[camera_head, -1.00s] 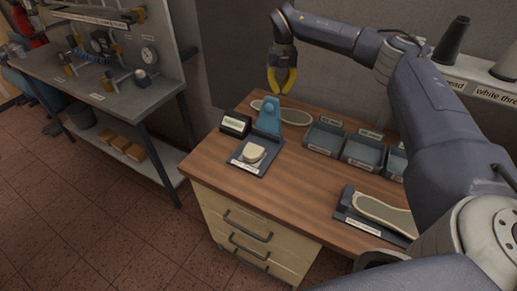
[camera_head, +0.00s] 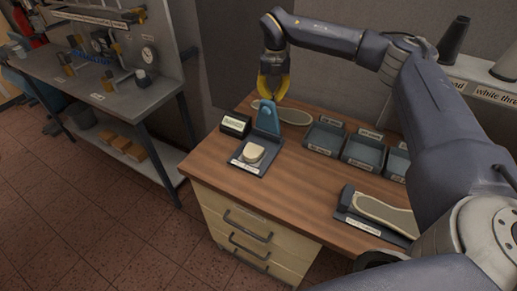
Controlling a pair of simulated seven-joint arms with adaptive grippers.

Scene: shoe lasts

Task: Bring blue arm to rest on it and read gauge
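The gauge has a dark base (camera_head: 246,167) with a cream, rounded piece (camera_head: 253,153) on it. The blue arm (camera_head: 267,120) stands upright at the back of the base, clear of the cream piece. A small dark box with a pale face (camera_head: 235,124) is beside it; its reading is too small to make out. My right gripper (camera_head: 272,99) points down just above and behind the top of the blue arm. Its yellow fingers look apart with nothing between them; whether they touch the blue arm I cannot tell. My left gripper is not in view.
Grey labelled bins (camera_head: 325,138) stand right of the gauge. A cream sole (camera_head: 290,115) lies behind it, and another sole (camera_head: 385,213) rests on a dark holder at the right. The wooden top (camera_head: 290,185) is clear in front. A grey workbench (camera_head: 110,95) stands at the left.

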